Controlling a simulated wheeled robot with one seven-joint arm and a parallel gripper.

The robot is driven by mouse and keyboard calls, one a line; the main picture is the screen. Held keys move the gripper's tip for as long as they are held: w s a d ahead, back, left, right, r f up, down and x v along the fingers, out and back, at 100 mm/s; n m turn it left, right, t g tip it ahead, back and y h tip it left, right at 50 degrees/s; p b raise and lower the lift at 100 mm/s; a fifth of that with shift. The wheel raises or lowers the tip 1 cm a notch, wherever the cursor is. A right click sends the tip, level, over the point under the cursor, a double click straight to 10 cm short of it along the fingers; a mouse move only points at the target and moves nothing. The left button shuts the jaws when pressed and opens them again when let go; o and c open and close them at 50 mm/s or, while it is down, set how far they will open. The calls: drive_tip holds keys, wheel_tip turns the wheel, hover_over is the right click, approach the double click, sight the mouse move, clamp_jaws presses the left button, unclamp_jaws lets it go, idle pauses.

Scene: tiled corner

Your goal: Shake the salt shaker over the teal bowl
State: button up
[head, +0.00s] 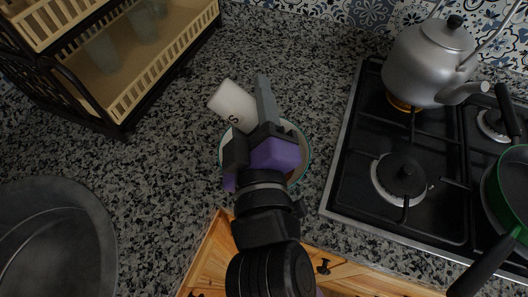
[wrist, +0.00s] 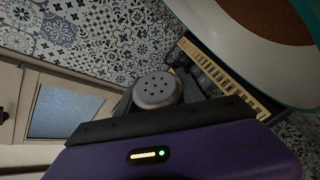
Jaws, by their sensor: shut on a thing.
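The white salt shaker (head: 232,104), marked with an S, is held tilted in my gripper (head: 249,118). Its base points to the upper left in the head view. In the wrist view the shaker's grey cap (wrist: 157,88) with several holes faces the camera between the fingers of my gripper (wrist: 158,96). The teal bowl (head: 306,143) is under my gripper and wrist, which hide most of it in the head view. In the wrist view the bowl's teal-edged white rim (wrist: 262,57) and brown inside fill the upper right corner.
A dish rack (head: 150,85) with cups stands at the upper left. A dark round basin (head: 50,240) is at lower left. The stove (head: 365,205) is right of the bowl, with a kettle (head: 425,65) and a green pan (head: 510,190). Counter left of the bowl is clear.

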idle(0.5)
wheel_tip(320, 180, up, 4)
drive_tip(key=p, duration=0.4)
drive_tip(key=shift+f, duration=0.1)
wheel_tip(320, 180, down, 4)
drive_tip(key=b, duration=0.3)
drive_tip(key=shift+r+p, duration=0.2)
drive_tip(key=shift+p, duration=0.1)
idle(0.4)
wheel_tip(320, 180, up, 4)
drive_tip(key=p, duration=0.3)
drive_tip(key=shift+f+p, duration=0.1)
drive_tip(key=shift+p, duration=0.25)
